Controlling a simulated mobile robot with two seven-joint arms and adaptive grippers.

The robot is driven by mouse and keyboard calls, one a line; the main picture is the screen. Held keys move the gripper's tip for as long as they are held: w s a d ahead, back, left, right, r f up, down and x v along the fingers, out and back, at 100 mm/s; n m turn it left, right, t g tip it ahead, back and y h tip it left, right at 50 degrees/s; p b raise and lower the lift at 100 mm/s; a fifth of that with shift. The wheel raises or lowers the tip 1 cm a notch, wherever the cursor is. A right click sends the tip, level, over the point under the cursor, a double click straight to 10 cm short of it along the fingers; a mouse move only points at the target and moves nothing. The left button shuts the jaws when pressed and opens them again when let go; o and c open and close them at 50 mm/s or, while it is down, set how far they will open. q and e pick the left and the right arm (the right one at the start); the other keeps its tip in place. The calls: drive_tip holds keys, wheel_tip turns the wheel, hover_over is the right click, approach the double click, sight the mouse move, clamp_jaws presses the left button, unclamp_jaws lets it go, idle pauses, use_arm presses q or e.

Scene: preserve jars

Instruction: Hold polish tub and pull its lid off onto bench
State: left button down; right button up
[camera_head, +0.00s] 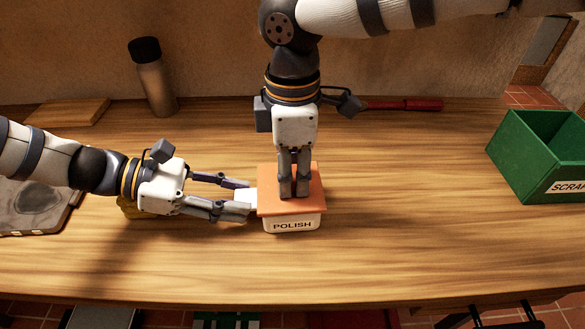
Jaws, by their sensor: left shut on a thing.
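The polish tub (291,225) is white, labelled POLISH, and stands upright on the wooden bench (400,240). Its orange lid (314,200) lies on top of it and covers the opening. My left gripper (243,194) comes in from the left, low over the bench, and is shut on a white part at the tub's left side. My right gripper (294,190) points down over the lid with its two fingers close together. The fingers hide the middle of the lid, so I cannot tell whether they grip anything there.
A green crate (518,162) labelled SCRAP stands at the right. A bottle with a black cap (155,85) and a wooden board (68,112) are at the back left. A red-handled tool (405,104) lies at the back. The bench between tub and crate is clear.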

sight(293, 171)
clamp_jaws()
drive_tip(key=shift+r, duration=1.2)
drive_tip(key=shift+r, duration=1.95)
